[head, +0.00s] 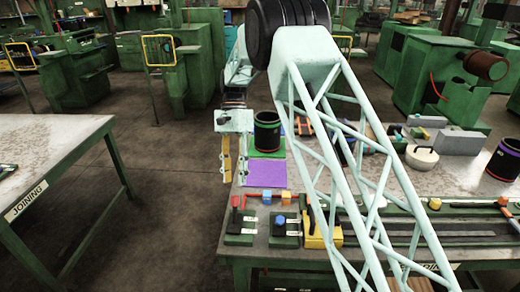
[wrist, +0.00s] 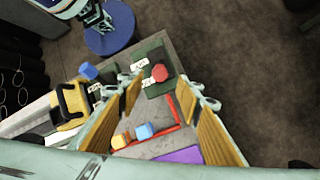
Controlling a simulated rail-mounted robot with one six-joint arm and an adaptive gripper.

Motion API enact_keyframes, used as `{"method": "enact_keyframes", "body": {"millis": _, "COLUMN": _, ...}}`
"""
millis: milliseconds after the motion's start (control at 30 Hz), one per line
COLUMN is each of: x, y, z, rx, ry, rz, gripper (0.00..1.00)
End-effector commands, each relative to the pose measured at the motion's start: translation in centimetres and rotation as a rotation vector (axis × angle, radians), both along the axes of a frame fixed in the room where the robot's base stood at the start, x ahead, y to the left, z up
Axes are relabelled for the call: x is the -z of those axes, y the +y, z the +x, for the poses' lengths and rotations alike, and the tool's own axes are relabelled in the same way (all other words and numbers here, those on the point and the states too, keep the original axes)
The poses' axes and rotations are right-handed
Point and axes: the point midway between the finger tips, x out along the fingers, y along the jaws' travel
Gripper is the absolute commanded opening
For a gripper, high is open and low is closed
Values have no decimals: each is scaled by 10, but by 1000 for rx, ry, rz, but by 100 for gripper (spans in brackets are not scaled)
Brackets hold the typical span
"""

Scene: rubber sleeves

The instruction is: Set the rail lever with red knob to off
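The rail lever with the red knob (head: 236,202) stands on a dark green base (head: 240,238) at the table's front left corner. In the wrist view the red knob (wrist: 160,73) is seen nearly end-on, with small white labels (wrist: 149,83) beside it that I cannot read. My gripper (head: 234,180) points down, behind and above the knob in the head view. Its two yellow-padded fingers are apart and empty. In the wrist view the knob appears between the fingertips (wrist: 163,84), beyond them and apparently not touched. The lever's stem is mostly hidden there.
A blue-knobbed lever (head: 281,221) stands close to the right, then a yellow box (head: 322,232). Orange (wrist: 121,140) and blue (wrist: 144,131) blocks lie behind the lever near a purple mat (head: 265,173). A dark cylinder (head: 267,132) stands on a green mat. Left of the table is open floor.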

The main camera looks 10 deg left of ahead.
Motion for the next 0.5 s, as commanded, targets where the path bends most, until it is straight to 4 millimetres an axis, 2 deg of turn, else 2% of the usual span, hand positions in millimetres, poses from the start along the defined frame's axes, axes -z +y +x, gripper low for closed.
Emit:
{"method": "enact_keyframes", "body": {"millis": 233, "x": -18, "y": 1, "z": 9, "rx": 0, "ry": -1, "rz": 0, "gripper": 33}}
{"method": "enact_keyframes", "body": {"millis": 500, "x": -30, "y": -9, "z": 8, "rx": -6, "ry": -14, "rz": 11, "gripper": 33}}
